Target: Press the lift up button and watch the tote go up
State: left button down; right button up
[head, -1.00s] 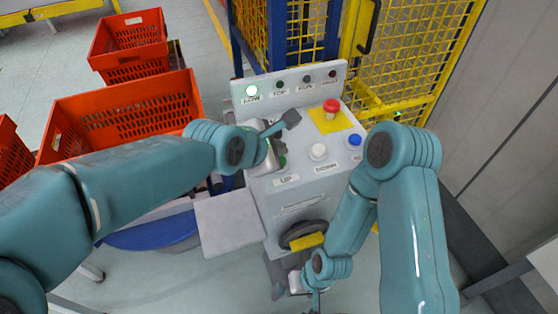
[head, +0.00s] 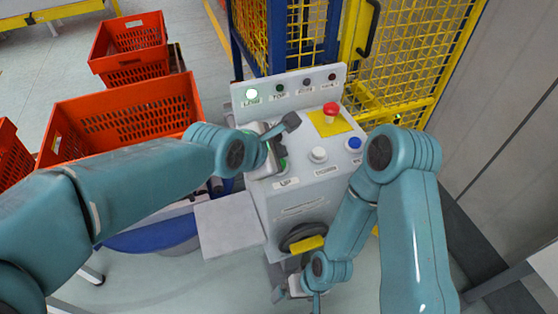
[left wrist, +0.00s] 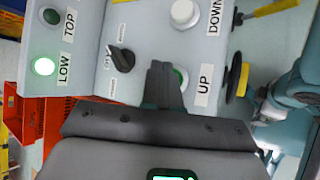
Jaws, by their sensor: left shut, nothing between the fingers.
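The grey control console (head: 300,210) stands in front of me. In the left wrist view the green button (left wrist: 183,76) beside the UP label (left wrist: 204,84) is partly hidden behind my shut left gripper (left wrist: 164,82). Its dark fingertips are over the button's edge; I cannot tell whether they touch it. In the head view my left gripper (head: 277,160) is at the console's left side. The LOW lamp (head: 251,94) is lit and the TOP lamp (head: 279,88) is dark. A large orange tote (head: 120,112) stands left of the console. My right gripper (head: 305,285) is low before the console, its fingers unclear.
The console also has a white button (head: 318,155), a blue button (head: 354,144), a red mushroom button (head: 330,109) and a black selector knob (left wrist: 122,58). Yellow mesh fencing (head: 415,55) stands behind. Another orange tote (head: 130,45) is farther back.

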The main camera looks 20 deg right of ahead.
pick_arm(q)
jog(key=shift+f, duration=0.15)
dwell(0.7)
jog(key=shift+f+b, duration=0.3)
jog(key=shift+b, duration=0.15)
